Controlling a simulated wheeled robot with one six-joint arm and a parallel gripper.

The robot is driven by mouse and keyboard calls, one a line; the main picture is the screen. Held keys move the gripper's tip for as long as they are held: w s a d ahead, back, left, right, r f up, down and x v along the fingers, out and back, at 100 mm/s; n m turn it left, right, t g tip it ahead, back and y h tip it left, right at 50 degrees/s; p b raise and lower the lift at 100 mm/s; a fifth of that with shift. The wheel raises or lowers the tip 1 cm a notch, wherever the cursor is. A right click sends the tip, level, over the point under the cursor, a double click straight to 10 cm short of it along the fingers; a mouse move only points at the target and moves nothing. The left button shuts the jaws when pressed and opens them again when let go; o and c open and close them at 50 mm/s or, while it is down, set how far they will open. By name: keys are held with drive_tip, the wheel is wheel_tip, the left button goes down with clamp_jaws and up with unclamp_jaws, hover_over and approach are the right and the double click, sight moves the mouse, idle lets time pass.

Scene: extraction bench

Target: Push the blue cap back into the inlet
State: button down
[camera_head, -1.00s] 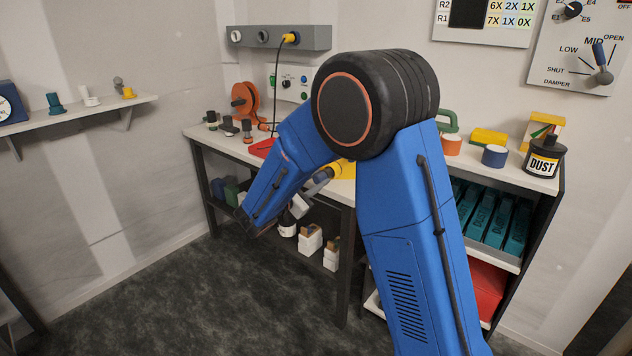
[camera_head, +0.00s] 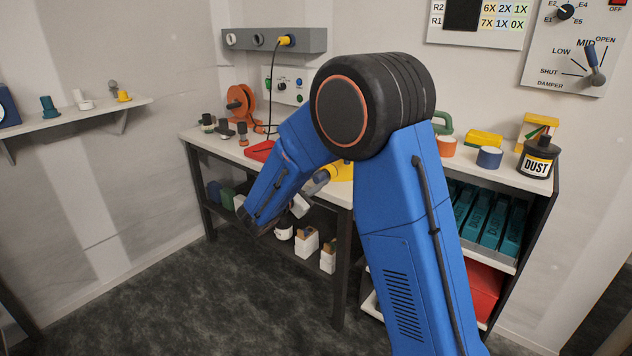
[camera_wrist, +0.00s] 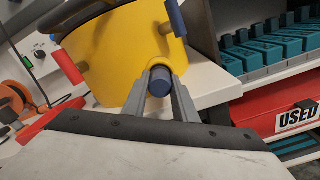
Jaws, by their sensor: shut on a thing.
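The blue cap (camera_wrist: 160,86) sits between the two fingertips of my gripper (camera_wrist: 160,80) in the wrist view, and my gripper is shut on it. The cap lies in line with a short yellow tube, the inlet (camera_wrist: 173,56), on the side of a yellow vessel (camera_wrist: 118,50). Cap and tube look touching or nearly so; how far the cap is in cannot be told. In the head view the vessel (camera_head: 342,172) shows only partly behind my arm, which hides most of the contact.
The vessel carries a red-ended stub (camera_wrist: 68,66) and a blue-ended stub (camera_wrist: 175,17) on either side. A red box marked USED (camera_wrist: 290,118) and teal blocks (camera_wrist: 265,52) stand on shelves at right. The white bench top (camera_wrist: 215,85) is bare beside the vessel.

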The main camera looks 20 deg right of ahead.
drive_tip(key=shift+w+d, duration=0.1)
drive_tip(key=shift+d, duration=0.05)
drive_tip(key=c, duration=1.4)
unclamp_jaws()
drive_tip(key=shift+o, duration=0.2)
drive_tip(key=v, duration=1.7)
drive_tip(key=s+d+m+g+y, duration=0.5)
drive_tip(key=s+d+m+g, duration=0.4)
drive_tip(key=s+d, duration=1)
drive_tip(key=s+a+m+t+y, duration=0.1)
drive_tip(key=s+m+t+y, duration=0.2)
drive_tip(key=s+m+y, duration=0.6)
drive_tip(key=s+m, duration=0.1)
drive_tip(key=s, duration=0.6)
drive_tip(key=shift+s+a+y, duration=0.15)
drive_tip(key=shift+s+y, duration=0.15)
